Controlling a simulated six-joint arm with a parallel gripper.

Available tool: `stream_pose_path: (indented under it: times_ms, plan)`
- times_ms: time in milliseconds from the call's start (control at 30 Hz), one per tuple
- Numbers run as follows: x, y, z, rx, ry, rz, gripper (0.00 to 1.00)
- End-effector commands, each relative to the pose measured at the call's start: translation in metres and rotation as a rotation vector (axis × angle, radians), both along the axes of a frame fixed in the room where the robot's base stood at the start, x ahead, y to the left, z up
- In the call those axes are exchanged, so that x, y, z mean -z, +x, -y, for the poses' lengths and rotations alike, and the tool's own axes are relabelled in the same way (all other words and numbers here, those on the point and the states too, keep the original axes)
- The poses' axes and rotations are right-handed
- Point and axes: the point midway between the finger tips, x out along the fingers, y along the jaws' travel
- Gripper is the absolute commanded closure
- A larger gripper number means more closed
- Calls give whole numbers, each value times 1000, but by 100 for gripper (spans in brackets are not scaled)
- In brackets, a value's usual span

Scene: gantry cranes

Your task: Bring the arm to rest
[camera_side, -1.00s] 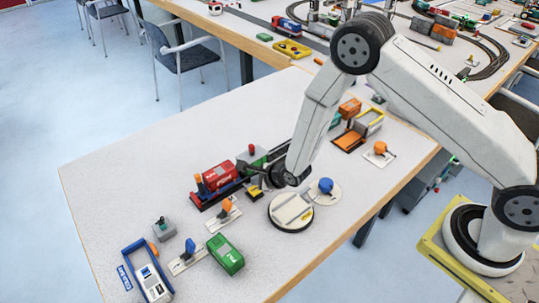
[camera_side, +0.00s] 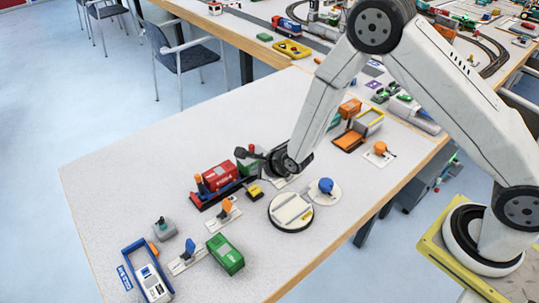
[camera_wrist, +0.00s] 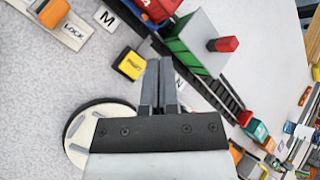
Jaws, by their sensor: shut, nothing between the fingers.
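My gripper (camera_wrist: 159,85) is shut and empty in the wrist view, its two fingers side by side above the table (camera_side: 130,170). In the side view my gripper (camera_side: 245,153) sits above the table near the toy train. The train carries a red container (camera_side: 219,177) and a green and grey wagon (camera_wrist: 193,45) with a red knob on top. The wagon is partly hidden behind my gripper in the side view. A small yellow block (camera_wrist: 130,64) lies on the table just left of the fingertips in the wrist view.
A round white turntable (camera_side: 290,212) and a blue-knobbed disc (camera_side: 325,189) stand near my wrist. A green container (camera_side: 225,256) and a blue gantry (camera_side: 147,272) are toward the front. Orange trays (camera_side: 349,141) stand at the right. The table's left part is clear.

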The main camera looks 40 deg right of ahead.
Motion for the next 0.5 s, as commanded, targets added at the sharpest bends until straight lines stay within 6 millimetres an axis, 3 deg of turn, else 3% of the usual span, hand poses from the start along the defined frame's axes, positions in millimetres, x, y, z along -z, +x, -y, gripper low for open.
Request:
stream_pose_path:
  times_ms: [500]
  plan:
    - [-6,-1,3,-32,-37,-3,100]
